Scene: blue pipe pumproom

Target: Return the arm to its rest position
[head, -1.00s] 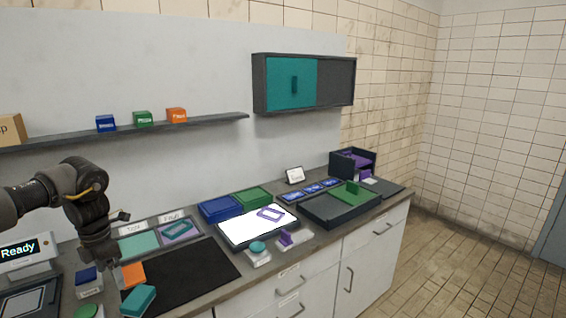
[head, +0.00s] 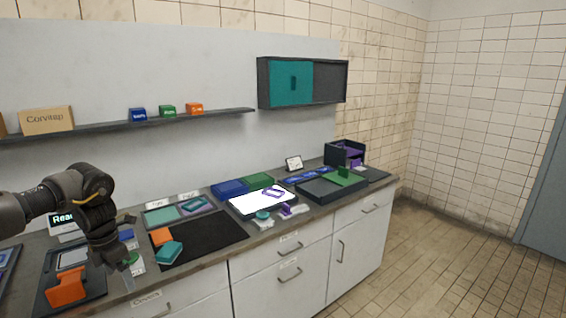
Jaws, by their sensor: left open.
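My left arm comes in from the left in the head view, bent at a dark elbow (head: 90,185). My left gripper (head: 122,275) points down over the left part of the counter, near a green round piece, and is open. No held object shows in it, though the fingertips are small and hard to make out. My right gripper is out of view.
An orange block (head: 66,286) sits on a dark device at the front left. A black mat (head: 205,240) holds orange and teal blocks. A lit white panel (head: 255,205), trays and a shelf (head: 200,122) with boxes stand beyond. Open floor lies at right.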

